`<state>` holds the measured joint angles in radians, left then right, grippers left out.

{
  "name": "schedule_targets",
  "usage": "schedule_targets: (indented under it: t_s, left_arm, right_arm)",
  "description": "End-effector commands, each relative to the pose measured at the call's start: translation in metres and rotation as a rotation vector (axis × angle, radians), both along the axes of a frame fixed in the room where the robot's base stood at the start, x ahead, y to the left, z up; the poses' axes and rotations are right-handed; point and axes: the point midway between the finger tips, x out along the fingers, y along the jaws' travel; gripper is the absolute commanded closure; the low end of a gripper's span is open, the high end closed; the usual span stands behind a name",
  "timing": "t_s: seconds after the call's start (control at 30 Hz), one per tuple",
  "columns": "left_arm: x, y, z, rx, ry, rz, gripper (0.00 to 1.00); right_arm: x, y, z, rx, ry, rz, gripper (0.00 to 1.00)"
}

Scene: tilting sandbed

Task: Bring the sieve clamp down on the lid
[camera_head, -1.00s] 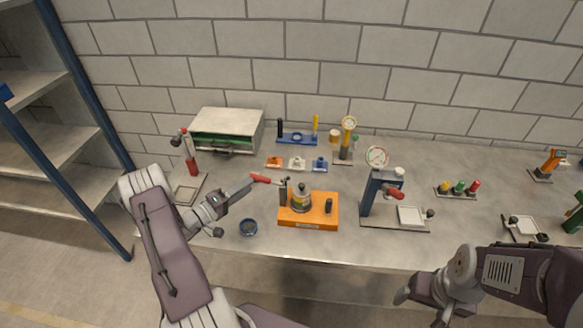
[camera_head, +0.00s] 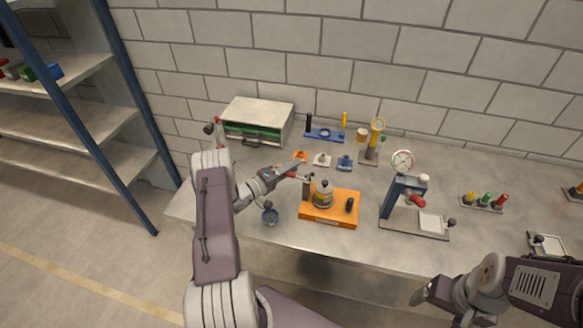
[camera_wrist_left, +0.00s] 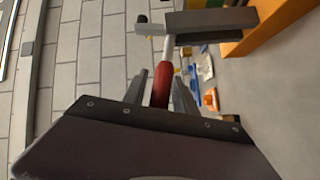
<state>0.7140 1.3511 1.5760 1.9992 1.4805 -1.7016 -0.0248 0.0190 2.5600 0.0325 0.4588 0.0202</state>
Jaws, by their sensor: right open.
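The sieve clamp (camera_head: 306,188) stands on an orange base (camera_head: 318,214), left of a round pot with a grey knobbed lid (camera_head: 324,186). Its red-ended handle also shows in the left wrist view (camera_wrist_left: 162,91), joined by a light rod to a grey block. The clamp's handle reaches out to the left, toward my left gripper (camera_head: 287,173). In the left wrist view the fingers (camera_wrist_left: 161,90) stand on both sides of the red grip; whether they press on it I cannot tell. My right gripper (camera_head: 424,296) is open and empty at the table's front edge.
A gauge press (camera_head: 393,198) stands to the right of the orange base. A cream box (camera_head: 258,115) and small coloured blocks (camera_head: 322,160) lie behind.

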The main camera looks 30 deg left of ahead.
Motion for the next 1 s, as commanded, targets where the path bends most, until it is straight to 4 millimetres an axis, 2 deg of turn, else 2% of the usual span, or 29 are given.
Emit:
schedule_targets:
  t_s: [0.03,0.1,1.0]
  left_arm:
    - [-0.0001,0.0001,0.0001,0.0,0.0,0.0,0.84]
    - [-0.0002,0.0001,0.0001,0.0,0.0,0.0,1.0]
    - [-0.0005,-0.0002,-0.0004,0.0,0.002,-0.001,1.0]
  right_arm:
    - [0.0,0.0,0.0,0.0,0.0,0.0,0.19]
    - [0.0,0.0,0.0,0.0,0.0,0.0,0.19]
    - [0.0,0.0,-0.0001,0.0,0.0,0.0,0.19]
